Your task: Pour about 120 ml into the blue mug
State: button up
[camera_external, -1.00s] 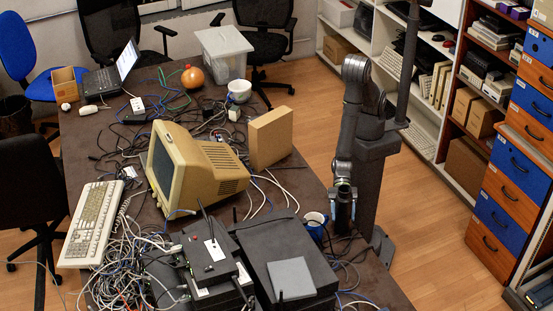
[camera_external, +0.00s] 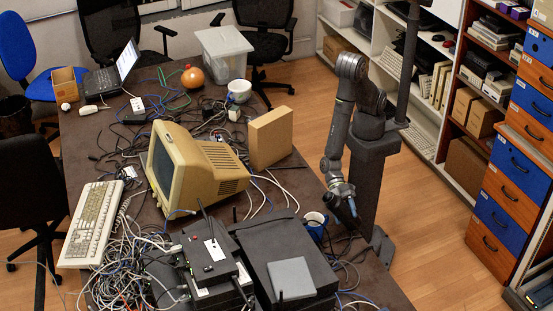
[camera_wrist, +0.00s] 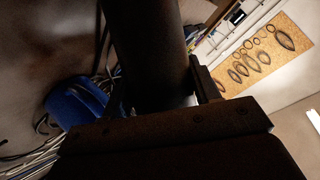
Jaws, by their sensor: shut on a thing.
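The blue mug (camera_external: 315,223) stands on the dark table near its right edge, beside the black equipment. It also shows in the wrist view (camera_wrist: 75,102), at the left, partly hidden by my gripper. My gripper (camera_external: 340,192) is just above and to the right of the mug. It is shut on a dark cylindrical container (camera_wrist: 148,45), which fills the upper middle of the wrist view. The container is tilted. Its mouth and contents are hidden, and I cannot see any liquid stream.
Black boxes (camera_external: 282,262) with a grey pad stand left of the mug. Loose cables lie around it and across the table. A beige monitor (camera_external: 200,170) and a cardboard box (camera_external: 270,138) stand farther back.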

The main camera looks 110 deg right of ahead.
jog(key=shift+s+a+f+m+g+y, duration=0.1)
jog(key=shift+s+f+m+g+y, duration=0.1)
jog(key=shift+s+m+g, duration=0.25)
jog(key=shift+s+f+m+g+y, duration=0.1)
jog(key=shift+s+f+m+g, duration=0.1)
jog(key=shift+m+g, duration=0.25)
jog(key=shift+s+a+m+g, duration=0.1)
jog(key=shift+s+m+g, duration=0.35)
jog(key=shift+m, duration=0.25)
jog(key=shift+s+r+m+g+y, duration=0.15)
jog(key=shift+r+m+g+y, duration=0.4)
jog(key=shift+r, duration=0.4)
jog(key=shift+w+r+m, duration=0.2)
jog(key=shift+r+m, duration=0.25)
jog(key=shift+r, duration=0.1)
jog(key=shift+w+r+m+g, duration=0.2)
jog(key=shift+r+m+g, duration=0.15)
jog(key=shift+r, duration=0.25)
jog(key=shift+s+a+r+y, duration=0.1)
jog(key=shift+s+r+y, duration=0.15)
jog(key=shift+s, duration=0.2)
jog(key=shift+r+m+g, duration=0.25)
jog(key=shift+r+m, duration=0.2)
dwell(0.6)
